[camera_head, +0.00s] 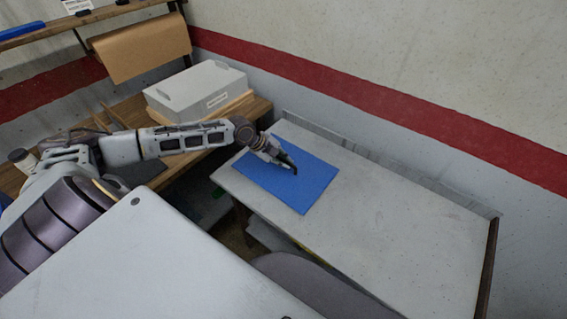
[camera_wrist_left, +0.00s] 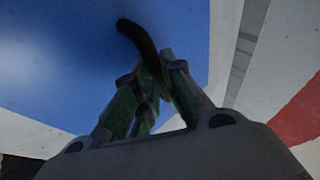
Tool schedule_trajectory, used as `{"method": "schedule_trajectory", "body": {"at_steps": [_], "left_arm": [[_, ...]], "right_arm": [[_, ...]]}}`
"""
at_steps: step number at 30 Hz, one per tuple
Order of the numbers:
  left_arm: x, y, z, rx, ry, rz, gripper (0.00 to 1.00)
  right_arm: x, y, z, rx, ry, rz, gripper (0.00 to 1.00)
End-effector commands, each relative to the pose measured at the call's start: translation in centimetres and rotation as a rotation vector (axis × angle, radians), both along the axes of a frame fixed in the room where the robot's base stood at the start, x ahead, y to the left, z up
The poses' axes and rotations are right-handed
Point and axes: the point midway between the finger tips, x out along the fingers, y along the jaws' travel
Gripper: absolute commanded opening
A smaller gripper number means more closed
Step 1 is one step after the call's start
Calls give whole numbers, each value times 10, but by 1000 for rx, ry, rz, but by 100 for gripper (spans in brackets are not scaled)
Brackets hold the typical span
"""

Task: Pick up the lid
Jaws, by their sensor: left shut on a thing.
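The lid is a flat blue rectangular panel (camera_head: 307,190) that appears to lie on the pale worktable. A dark curved piece that looks like its handle (camera_wrist_left: 138,36) shows in the left wrist view, against the blue surface (camera_wrist_left: 60,70). My left gripper (camera_head: 291,167) is over the panel's middle. Its fingers (camera_wrist_left: 160,75) are closed around the dark curved piece. The gripper hides part of the panel, and I cannot tell whether the panel touches the table all round. My right gripper is out of view.
The pale worktable (camera_head: 400,230) is bare to the right of the panel, with a low raised edge (camera_head: 400,172) along the wall. A grey box (camera_head: 197,90) stands on a wooden bench at the back left. A shelf (camera_head: 90,22) hangs above the bench.

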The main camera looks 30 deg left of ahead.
Motion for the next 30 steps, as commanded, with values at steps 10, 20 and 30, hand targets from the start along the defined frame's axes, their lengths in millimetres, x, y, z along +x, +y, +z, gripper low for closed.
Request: {"method": "schedule_trajectory", "body": {"at_steps": [10, 20, 30], "left_arm": [[1, 0, 49, 1, -5, 0, 0], [1, 0, 86, -1, -4, 0, 0], [1, 0, 92, -2, -3, 0, 0]], "right_arm": [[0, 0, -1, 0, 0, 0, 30], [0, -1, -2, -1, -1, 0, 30], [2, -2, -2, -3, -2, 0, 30]]}}
